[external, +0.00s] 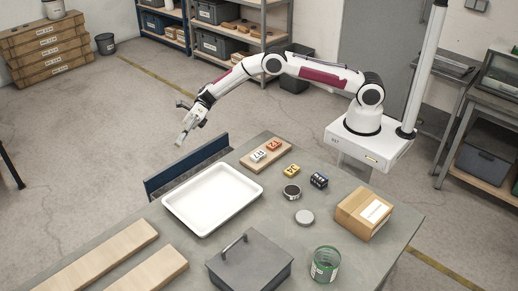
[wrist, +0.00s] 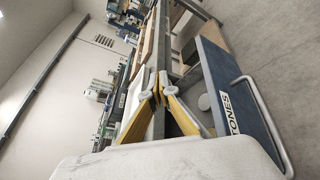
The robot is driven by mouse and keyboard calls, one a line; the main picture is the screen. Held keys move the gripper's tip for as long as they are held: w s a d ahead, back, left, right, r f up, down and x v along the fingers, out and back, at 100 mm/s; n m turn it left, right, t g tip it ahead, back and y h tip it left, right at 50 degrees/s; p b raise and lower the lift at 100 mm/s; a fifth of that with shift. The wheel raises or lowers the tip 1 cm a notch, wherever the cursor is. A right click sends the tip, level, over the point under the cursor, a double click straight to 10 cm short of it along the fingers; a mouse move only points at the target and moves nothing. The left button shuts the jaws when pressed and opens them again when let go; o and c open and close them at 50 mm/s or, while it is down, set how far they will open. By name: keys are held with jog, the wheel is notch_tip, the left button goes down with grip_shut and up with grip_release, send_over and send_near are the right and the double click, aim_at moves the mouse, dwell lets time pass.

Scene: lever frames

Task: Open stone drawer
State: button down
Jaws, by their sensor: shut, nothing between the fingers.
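The stone drawer's dark blue front (external: 187,165) shows along the far left edge of the table. In the wrist view the picture is turned sideways, and the drawer front (wrist: 236,95) has a white label ending in "TONES" and a pale bar handle (wrist: 268,125). The front stands out from the table edge, with a grey space behind it. My gripper (external: 181,141) is shut and empty, above and beyond the drawer front. Its yellow-padded fingers (wrist: 160,88) appear apart from the handle.
On the table (external: 330,195) are a white tray (external: 170,212) close to the drawer, a wooden board (external: 247,164) with small blocks, a cardboard box (external: 352,222), a grey lidded box (external: 235,275) and a green container (external: 325,271). The floor beyond the drawer is clear.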

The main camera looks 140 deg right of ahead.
jog(key=w+a+r+m+h, duration=0.35)
jog(key=w+r, duration=0.25)
jog(key=w, duration=0.2)
jog(key=m+g+h, duration=0.8)
jog(key=m+g, duration=0.1)
jog(key=g, duration=0.5)
send_near(225, 154)
notch_tip(225, 154, up, 3)
jog(key=w+a, duration=0.2)
jog(key=shift+f+y, duration=0.1)
jog(key=shift+y, duration=0.15)
jog(key=shift+d+f, duration=0.1)
jog(key=shift+f, duration=0.1)
jog(key=shift+x, duration=4.8)
jog(key=shift+s, duration=0.1)
jog(key=shift+d, duration=0.1)
